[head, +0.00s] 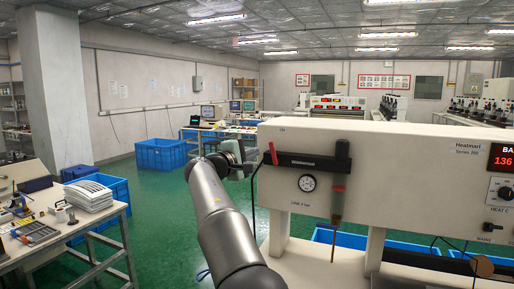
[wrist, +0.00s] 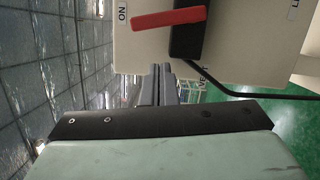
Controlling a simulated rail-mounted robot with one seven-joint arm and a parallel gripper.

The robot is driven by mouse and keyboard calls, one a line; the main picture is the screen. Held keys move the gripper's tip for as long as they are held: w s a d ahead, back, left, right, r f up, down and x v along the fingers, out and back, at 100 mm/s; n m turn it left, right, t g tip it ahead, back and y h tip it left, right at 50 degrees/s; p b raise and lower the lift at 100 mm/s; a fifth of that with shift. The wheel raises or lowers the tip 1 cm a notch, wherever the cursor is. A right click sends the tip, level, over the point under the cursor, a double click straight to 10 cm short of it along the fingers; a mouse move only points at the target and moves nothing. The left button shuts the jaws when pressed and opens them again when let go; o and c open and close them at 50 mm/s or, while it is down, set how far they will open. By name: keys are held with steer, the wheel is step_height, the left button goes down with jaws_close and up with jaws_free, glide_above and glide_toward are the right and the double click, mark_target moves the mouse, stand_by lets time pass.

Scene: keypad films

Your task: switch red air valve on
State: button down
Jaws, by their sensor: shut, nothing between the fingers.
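The red air valve handle (head: 272,153) is a short red lever at the left end of a black block (head: 307,163) on the cream machine's front. It stands nearly upright in the head view, slightly tilted. In the wrist view, which is turned sideways, the red lever (wrist: 168,19) points left from the black block (wrist: 187,32), towards the ON label (wrist: 122,13). My gripper (wrist: 158,72) is shut and empty, its grey fingers pointing towards the machine's edge, apart from the lever. In the head view the gripper is just left of the handle; its fingertips are hard to make out.
A gauge (head: 307,183) and a hanging tube (head: 338,190) are on the machine (head: 420,165) right of the valve. A workbench (head: 60,243) with papers stands at left. Green floor (head: 165,235) is open between bench and machine.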

steer(key=b+v, duration=0.4)
steer(key=v, duration=0.6)
steer(key=shift+a+f, duration=0.2)
steer(key=shift+a, duration=0.1)
steer(key=shift+w, duration=0.1)
